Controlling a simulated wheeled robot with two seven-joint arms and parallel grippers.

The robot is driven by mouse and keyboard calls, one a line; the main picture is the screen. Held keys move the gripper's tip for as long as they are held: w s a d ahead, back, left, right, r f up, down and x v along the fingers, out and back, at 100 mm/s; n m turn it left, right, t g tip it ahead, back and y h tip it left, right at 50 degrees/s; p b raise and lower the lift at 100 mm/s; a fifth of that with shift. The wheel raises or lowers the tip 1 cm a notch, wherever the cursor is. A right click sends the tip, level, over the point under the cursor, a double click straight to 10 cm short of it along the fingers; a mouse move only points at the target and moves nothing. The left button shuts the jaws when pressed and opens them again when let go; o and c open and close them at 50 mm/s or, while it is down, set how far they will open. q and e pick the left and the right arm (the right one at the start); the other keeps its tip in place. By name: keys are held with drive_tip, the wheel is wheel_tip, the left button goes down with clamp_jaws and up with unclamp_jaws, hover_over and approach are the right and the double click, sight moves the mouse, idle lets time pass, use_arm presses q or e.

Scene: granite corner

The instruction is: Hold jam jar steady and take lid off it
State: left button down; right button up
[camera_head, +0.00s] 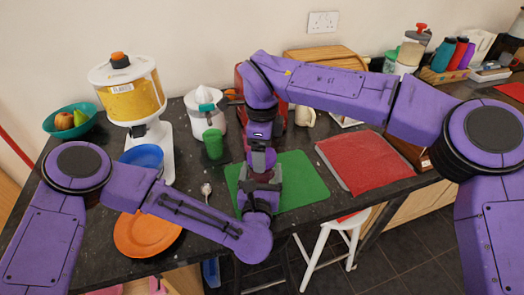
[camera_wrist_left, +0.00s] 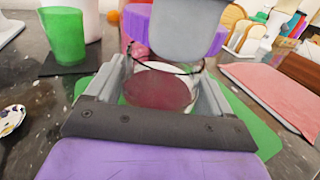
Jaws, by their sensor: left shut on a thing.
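The jam jar (camera_wrist_left: 160,88), pale with a dark red face, sits between the fingers of my left gripper (camera_wrist_left: 158,95) in the left wrist view. The left gripper is shut on it, over the green mat (camera_head: 305,188). In the head view my left gripper (camera_head: 262,190) comes in from the front and hides the jar. My right gripper (camera_head: 262,160) points down from above, right over the jar; its grey and purple parts fill the top of the wrist view. Its fingertips are not clear, and I cannot tell whether it touches the lid. I cannot make out the lid.
A green cup (camera_head: 213,143) and a juicer (camera_head: 206,110) stand behind left. A spoon (camera_head: 206,192), orange plate (camera_head: 148,236) and blue bowl (camera_head: 142,157) lie left. A red mat (camera_head: 368,162) lies right. A white stool (camera_head: 336,240) stands before the counter.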

drive_tip(key=shift+r, duration=2.05)
use_arm(q)
unclamp_jaws()
